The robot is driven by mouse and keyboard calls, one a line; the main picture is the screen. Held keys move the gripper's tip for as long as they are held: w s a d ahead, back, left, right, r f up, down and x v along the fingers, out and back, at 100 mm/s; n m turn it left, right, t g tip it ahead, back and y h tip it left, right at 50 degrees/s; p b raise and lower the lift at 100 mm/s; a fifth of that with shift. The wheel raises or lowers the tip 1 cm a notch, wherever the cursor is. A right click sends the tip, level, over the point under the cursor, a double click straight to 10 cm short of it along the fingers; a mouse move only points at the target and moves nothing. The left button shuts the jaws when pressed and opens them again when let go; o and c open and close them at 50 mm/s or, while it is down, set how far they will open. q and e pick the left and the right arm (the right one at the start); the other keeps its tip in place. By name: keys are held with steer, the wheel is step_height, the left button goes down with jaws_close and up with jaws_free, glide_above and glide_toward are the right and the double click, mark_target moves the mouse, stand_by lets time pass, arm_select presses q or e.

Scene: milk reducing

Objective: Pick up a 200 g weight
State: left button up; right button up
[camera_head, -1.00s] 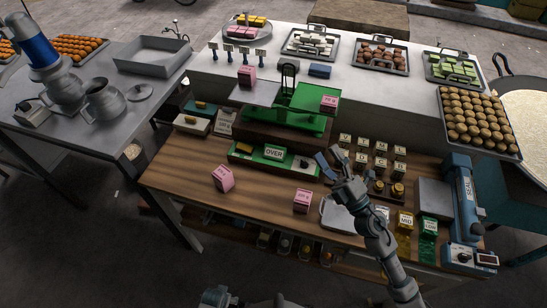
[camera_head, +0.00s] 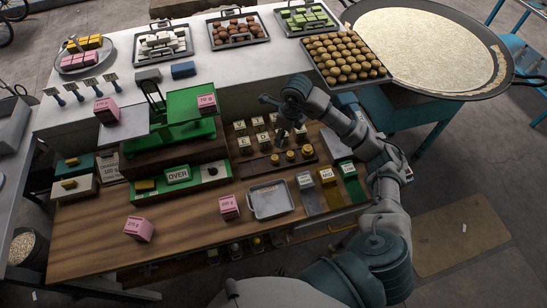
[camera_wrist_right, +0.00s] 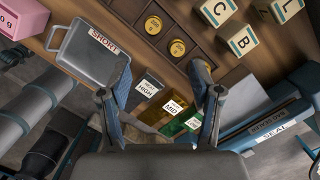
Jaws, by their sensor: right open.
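Several brass weights (camera_head: 290,156) stand in a wooden tray (camera_head: 262,166) on the wooden bench. Two of them, a brass weight (camera_wrist_right: 153,25) and another brass weight (camera_wrist_right: 177,47), show from above in the right wrist view. Their markings are too small to read. My left gripper is not in view.
A metal SHORT tray (camera_head: 270,199) lies in front of the weights, beside HIGH, MID and LOW bins (camera_head: 328,180). Lettered blocks (camera_head: 258,124) stand behind. A green balance (camera_head: 185,125) and pink boxes (camera_head: 139,229) are to the left. A blue sealer (camera_wrist_right: 268,115) is to the right.

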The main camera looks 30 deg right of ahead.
steer(key=p, duration=0.1)
glide_above(274, 157)
steer(key=f, duration=0.7)
steer(key=shift+s+f, duration=0.35)
steer(key=f, duration=0.2)
steer(key=f+p, duration=0.1)
steer(key=f, duration=0.1)
steer(key=d+f, duration=0.1)
steer(key=f, duration=0.1)
steer(key=shift+w+p, duration=0.25)
steer(key=shift+p, duration=0.05)
steer(key=shift+a, duration=0.25)
steer(key=shift+a+r, duration=0.15)
steer(key=shift+a, duration=0.05)
steer(key=shift+c, duration=0.9)
steer(key=shift+a, duration=0.15)
jaws_close()
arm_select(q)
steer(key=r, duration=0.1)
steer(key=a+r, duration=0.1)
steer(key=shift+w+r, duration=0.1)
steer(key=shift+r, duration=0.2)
